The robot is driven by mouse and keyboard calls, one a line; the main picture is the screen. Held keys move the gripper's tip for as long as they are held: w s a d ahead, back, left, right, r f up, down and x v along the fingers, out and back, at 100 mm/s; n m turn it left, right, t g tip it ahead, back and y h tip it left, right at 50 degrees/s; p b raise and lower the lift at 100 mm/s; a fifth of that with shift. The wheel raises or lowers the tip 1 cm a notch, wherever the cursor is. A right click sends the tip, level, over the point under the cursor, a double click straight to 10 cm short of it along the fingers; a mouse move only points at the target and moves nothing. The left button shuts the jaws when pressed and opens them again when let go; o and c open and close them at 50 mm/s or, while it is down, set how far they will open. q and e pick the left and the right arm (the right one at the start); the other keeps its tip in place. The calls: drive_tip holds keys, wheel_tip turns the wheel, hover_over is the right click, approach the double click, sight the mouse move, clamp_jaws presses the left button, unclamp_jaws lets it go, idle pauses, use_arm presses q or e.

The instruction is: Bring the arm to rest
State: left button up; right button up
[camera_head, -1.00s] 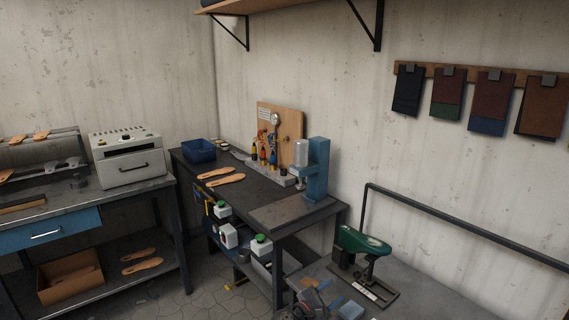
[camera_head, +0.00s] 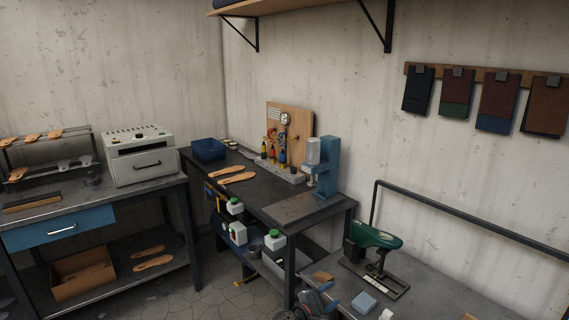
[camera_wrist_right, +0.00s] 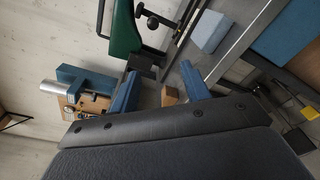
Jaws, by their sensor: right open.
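My right gripper (camera_head: 322,297) shows at the bottom edge of the head view, low over the front of the grey table. In the right wrist view my right gripper's two blue fingers (camera_wrist_right: 160,88) stand well apart with nothing between them in their grip. A small tan block (camera_wrist_right: 169,95) shows beyond the gap, and it also shows in the head view (camera_head: 323,277) just past the gripper. My left gripper is not in view.
The grey table (camera_head: 445,290) holds a green-topped stand (camera_head: 374,238) and a light blue block (camera_head: 364,302). A dark bench behind carries a blue press (camera_head: 327,168), insoles (camera_head: 238,178) and a blue bin (camera_head: 208,149). A white oven (camera_head: 138,156) stands left.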

drive_tip(key=s+a+f+m+g+y, duration=0.2)
drive_tip(key=s+f+m+y, duration=0.2)
drive_tip(key=f+m+y, duration=0.3)
drive_tip(key=s+a+f+m+g+y, duration=0.15)
drive_tip(key=s+f+m+y, duration=0.3)
drive_tip(key=f, duration=0.55)
drive_tip(key=s+d+f+g, duration=0.2)
drive_tip(key=s+f, duration=0.5)
drive_tip(key=s, duration=0.7)
drive_tip(key=s+d+f+m+g+y, duration=0.1)
drive_tip(key=s+d+f+g, duration=0.1)
drive_tip(key=s+f, duration=0.6)
drive_tip(key=s+d+f+m+g+y, duration=0.1)
drive_tip(key=s+f, duration=0.7)
drive_tip(key=s, duration=1.3)
drive_tip(key=shift+s+d+f+g, duration=0.15)
drive_tip(key=shift+d+g, duration=0.5)
drive_tip(key=shift+g, duration=0.1)
